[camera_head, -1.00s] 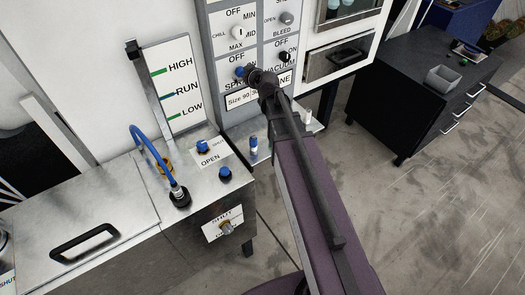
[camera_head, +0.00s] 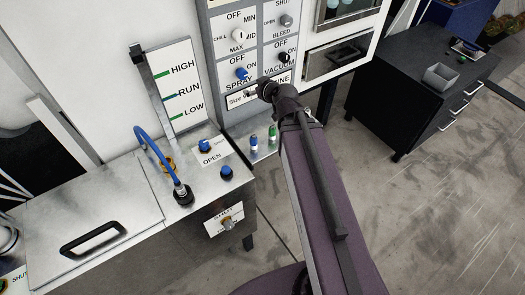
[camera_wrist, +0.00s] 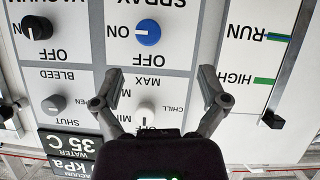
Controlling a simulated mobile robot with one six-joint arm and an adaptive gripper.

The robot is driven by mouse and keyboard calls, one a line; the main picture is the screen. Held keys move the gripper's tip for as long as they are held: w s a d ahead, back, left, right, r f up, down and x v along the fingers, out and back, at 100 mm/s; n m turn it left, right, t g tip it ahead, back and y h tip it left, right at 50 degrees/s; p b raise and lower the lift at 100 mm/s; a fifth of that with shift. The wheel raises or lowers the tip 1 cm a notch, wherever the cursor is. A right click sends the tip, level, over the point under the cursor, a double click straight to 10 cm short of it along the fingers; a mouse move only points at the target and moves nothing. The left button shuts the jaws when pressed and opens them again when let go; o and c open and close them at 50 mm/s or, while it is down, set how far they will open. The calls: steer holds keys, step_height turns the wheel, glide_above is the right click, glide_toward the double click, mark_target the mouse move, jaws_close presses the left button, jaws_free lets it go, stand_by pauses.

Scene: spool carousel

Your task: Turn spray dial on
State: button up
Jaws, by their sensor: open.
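The blue spray dial (camera_head: 241,74) is on the grey control panel (camera_head: 212,40), at the lower left of its dials. In the wrist view, which is upside down, the dial (camera_wrist: 148,32) shows whole, with its white mark toward the ON label and OFF beside it. My gripper (camera_wrist: 162,84) is open and empty, with its fingers apart and clear of the dial. In the head view, my gripper (camera_head: 262,90) is just below and right of the dial, and its fingertips are hard to make out.
The black vacuum dial (camera_head: 284,57), white chill dial (camera_head: 238,36) and grey bleed dial (camera_head: 286,20) are close by. A metal bench (camera_head: 90,205) with blue knobs and a blue hose (camera_head: 150,150) stands at left. A black cabinet (camera_head: 405,105) is at right, with open floor before it.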

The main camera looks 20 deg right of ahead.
steer(key=s+a+f+m+g+h+b, duration=0.2)
steer(key=s+f+m+g+h+b, duration=0.1)
steer(key=s+f+g, duration=0.8)
steer(key=s+f+m+b, duration=0.1)
steer(key=s+f+b, duration=0.1)
steer(key=s+f, duration=0.2)
steer(key=shift+f+g, duration=0.4)
steer(key=shift+f, duration=0.25)
steer(key=shift+s+d+m+g, duration=0.15)
steer(key=shift+s+m+g, duration=0.15)
steer(key=shift+s, duration=0.15)
